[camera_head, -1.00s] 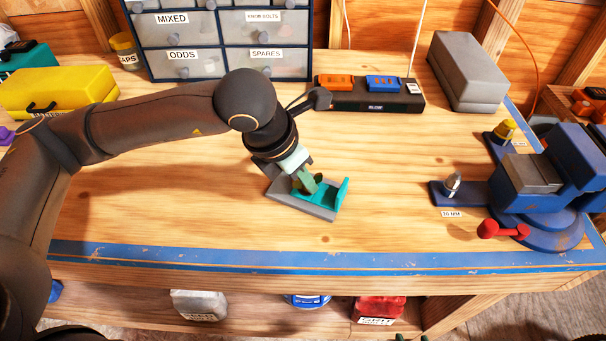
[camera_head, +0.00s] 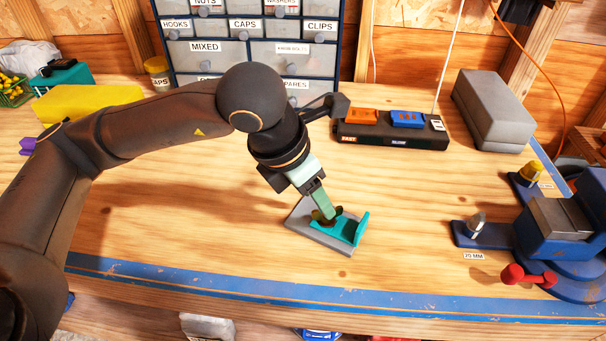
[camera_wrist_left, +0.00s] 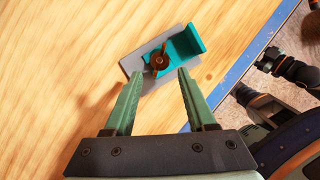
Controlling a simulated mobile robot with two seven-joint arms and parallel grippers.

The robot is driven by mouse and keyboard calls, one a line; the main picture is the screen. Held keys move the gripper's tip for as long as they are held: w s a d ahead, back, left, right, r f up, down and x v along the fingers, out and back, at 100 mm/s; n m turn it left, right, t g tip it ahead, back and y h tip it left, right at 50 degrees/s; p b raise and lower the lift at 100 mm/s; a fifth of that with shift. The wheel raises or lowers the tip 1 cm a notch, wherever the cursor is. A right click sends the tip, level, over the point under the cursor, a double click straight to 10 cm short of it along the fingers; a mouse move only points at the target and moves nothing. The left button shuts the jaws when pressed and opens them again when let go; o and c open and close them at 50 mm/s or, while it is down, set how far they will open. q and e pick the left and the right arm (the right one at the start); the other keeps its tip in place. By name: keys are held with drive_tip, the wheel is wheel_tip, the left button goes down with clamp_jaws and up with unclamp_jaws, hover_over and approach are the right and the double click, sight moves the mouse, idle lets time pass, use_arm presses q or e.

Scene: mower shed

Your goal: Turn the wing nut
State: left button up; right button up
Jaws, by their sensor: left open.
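The wing nut (camera_wrist_left: 160,61) is brown, with its wings spread, and sits at the teal bracket (camera_wrist_left: 188,44) on a grey base plate (camera_wrist_left: 133,63). In the head view the bracket (camera_head: 353,229) lies on the bench, and the wing nut (camera_head: 317,214) shows only partly behind my fingers. My left gripper (camera_wrist_left: 160,75) is open, with its two green fingers apart and nothing between them. In the wrist view its fingertips point toward the wing nut, one to each side and just short of it in the picture. My right gripper is not in view.
A blue vise (camera_head: 560,235) with a red handle stands at the right. A black rack (camera_head: 390,131) with orange and blue items, a grey box (camera_head: 492,110) and a drawer cabinet (camera_head: 196,50) stand behind. The bench (camera_head: 200,225) around the bracket is clear.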

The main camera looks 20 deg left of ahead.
use_arm(q)
drive_tip(key=v, duration=0.7)
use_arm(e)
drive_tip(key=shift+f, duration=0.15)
use_arm(q)
drive_tip(key=shift+r, duration=0.15)
